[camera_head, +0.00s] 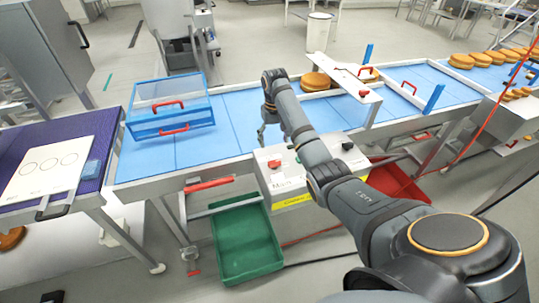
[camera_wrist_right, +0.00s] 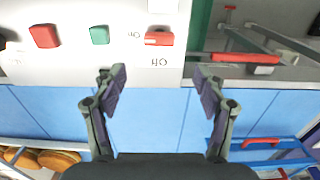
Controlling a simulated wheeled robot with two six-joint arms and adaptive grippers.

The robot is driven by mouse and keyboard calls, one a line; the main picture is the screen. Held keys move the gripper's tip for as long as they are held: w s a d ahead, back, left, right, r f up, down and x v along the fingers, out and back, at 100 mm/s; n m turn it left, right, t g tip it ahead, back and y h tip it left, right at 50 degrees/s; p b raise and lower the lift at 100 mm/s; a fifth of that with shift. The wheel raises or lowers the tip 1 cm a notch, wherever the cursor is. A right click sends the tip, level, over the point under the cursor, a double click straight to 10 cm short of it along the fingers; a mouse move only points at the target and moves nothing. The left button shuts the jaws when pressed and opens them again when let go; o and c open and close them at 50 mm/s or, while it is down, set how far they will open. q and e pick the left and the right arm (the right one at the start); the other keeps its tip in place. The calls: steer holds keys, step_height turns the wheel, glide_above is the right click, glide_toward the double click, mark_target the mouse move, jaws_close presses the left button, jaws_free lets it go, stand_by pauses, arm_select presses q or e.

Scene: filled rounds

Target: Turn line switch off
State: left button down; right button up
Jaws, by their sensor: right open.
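A light control box (camera_head: 290,190) stands at the front edge of the conveyor, with a lettered label and a yellow strip on its front. A red switch (camera_head: 274,164) sits on its top left and also shows in the right wrist view (camera_wrist_right: 158,39). In that view the box top also carries a green button (camera_wrist_right: 99,35) and a red button (camera_wrist_right: 44,36). I cannot read the switch's position. My right gripper (camera_head: 264,133) is open and empty over the blue belt, behind the box; its fingertips (camera_wrist_right: 160,82) are apart from the switch. My left gripper is out of view.
A blue-framed clear cover (camera_head: 170,105) with red handles stands on the belt to the left. A white bridge (camera_head: 345,77) crosses the belt to the right, near round cakes (camera_head: 317,82). Green (camera_head: 245,243) and red (camera_head: 400,180) bins are below the line.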

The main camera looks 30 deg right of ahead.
mark_target(274, 161)
steer(key=shift+s+f+p, duration=0.5)
steer(key=shift+s+f, duration=0.2)
steer(key=shift+s, duration=0.05)
step_height(274, 161, down, 2)
steer(key=shift+p, duration=0.3)
steer(key=f, duration=0.4)
steer(key=shift+w+p, duration=0.35)
steer(key=shift+w, duration=0.05)
step_height(274, 161, down, 2)
steer(key=shift+f, duration=0.25)
steer(key=shift+c, duration=1.1)
steer(key=c, duration=0.7)
steer(key=shift+c, duration=1.2)
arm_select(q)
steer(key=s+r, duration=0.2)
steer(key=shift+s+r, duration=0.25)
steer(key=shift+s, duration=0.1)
